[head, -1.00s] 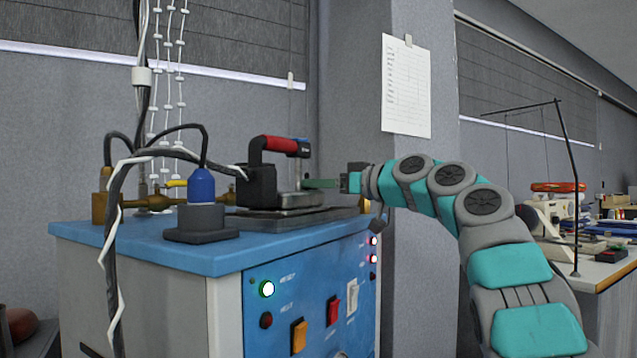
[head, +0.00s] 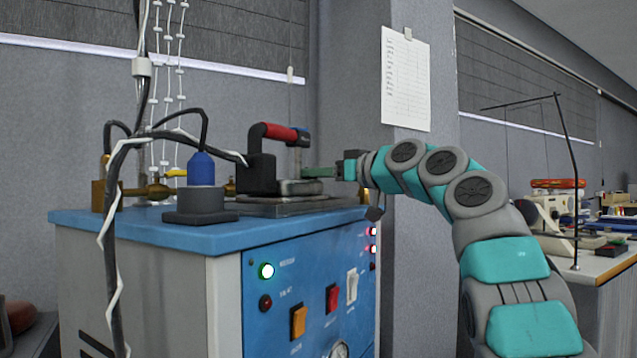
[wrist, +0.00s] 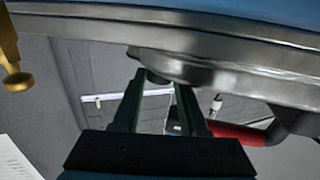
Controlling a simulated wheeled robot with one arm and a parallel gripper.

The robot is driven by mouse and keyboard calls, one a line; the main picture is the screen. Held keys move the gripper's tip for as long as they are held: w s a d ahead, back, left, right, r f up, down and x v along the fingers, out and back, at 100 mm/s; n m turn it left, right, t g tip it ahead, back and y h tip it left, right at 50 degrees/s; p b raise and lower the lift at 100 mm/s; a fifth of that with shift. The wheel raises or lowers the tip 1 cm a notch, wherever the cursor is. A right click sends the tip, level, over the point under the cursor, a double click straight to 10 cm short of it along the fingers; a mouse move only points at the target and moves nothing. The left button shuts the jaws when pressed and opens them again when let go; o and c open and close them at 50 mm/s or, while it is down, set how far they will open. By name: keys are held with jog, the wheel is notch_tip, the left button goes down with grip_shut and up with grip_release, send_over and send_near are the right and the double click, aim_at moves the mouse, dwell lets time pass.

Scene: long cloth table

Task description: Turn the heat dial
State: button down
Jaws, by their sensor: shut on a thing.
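An iron with a red handle (head: 281,133) rests on a metal plate (head: 290,208) on top of a blue-topped cabinet. My gripper (head: 308,173) reaches in from the right at the iron's right end. In the wrist view, a small grey rounded dial (wrist: 160,66) sticks out from the metal edge between my gripper's fingertips (wrist: 159,80). The fingers are shut on this dial. The dial's markings cannot be read. In the head view the dial is hidden at my fingertips.
The cabinet (head: 160,232) has lit buttons and switches on its front. A blue-topped valve (head: 201,178) and brass pipes stand left of the iron. A black cable (head: 112,250) hangs at the left. A sewing table (head: 600,265) stands at the right.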

jog(key=shift+s+a+f+m+t+h+b, duration=0.2)
jog(key=shift+m+t+h+b, duration=0.35)
jog(key=shift+b, duration=0.25)
jog(key=shift+r+m+t+h, duration=0.2)
jog(key=shift+m+t+h, duration=0.35)
jog(key=shift+t+h, duration=0.15)
jog(key=c, duration=0.7)
grip_release()
jog(key=shift+w+d+y, duration=0.1)
jog(key=shift+w+y, duration=0.1)
jog(key=shift+y, duration=0.05)
